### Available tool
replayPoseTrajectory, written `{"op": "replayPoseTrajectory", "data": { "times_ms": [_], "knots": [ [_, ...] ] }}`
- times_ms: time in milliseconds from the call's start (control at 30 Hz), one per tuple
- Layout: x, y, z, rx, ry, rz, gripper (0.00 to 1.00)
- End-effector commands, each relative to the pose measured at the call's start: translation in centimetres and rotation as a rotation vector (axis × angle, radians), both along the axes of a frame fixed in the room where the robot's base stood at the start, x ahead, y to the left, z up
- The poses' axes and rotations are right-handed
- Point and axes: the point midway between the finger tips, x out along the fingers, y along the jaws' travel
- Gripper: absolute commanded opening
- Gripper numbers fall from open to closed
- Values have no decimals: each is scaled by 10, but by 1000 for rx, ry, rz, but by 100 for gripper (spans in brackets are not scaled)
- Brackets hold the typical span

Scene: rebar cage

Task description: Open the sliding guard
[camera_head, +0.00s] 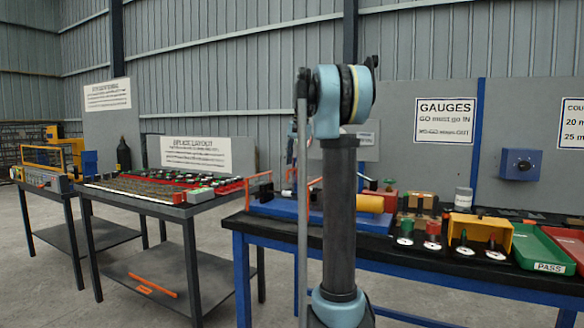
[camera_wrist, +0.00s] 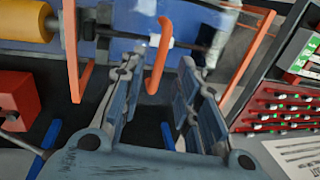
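The sliding guard seems to be the part with orange edge bars in the wrist view: one bar (camera_wrist: 72,55) at left, another (camera_wrist: 247,70) at right. Any clear panel between them is hard to make out. An orange hooked handle (camera_wrist: 157,62) stands between these bars. My gripper (camera_wrist: 158,72) is open, with one finger on each side of the handle in the picture; no contact shows. In the head view an orange frame end (camera_head: 258,184) shows on the blue machine bed (camera_head: 285,208); my arm hides the middle and my gripper there.
A yellow cylinder (camera_wrist: 27,20) and a red block (camera_wrist: 17,103) are at left in the wrist view. A rack of red-marked pieces (camera_wrist: 285,108) is at right. The gauge bench (camera_head: 470,268) carries a yellow holder (camera_head: 497,234) and a green PASS tray (camera_head: 540,252).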

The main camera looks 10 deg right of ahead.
Motion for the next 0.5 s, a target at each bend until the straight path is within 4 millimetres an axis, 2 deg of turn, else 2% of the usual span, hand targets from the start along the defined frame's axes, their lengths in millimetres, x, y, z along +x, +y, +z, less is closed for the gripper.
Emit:
{"op": "replayPoseTrajectory", "data": {
  "times_ms": [200,500],
  "knots": [
    [2,3,-16,0,0,0,30],
    [2,3,-18,0,0,0,30]
  ]
}}
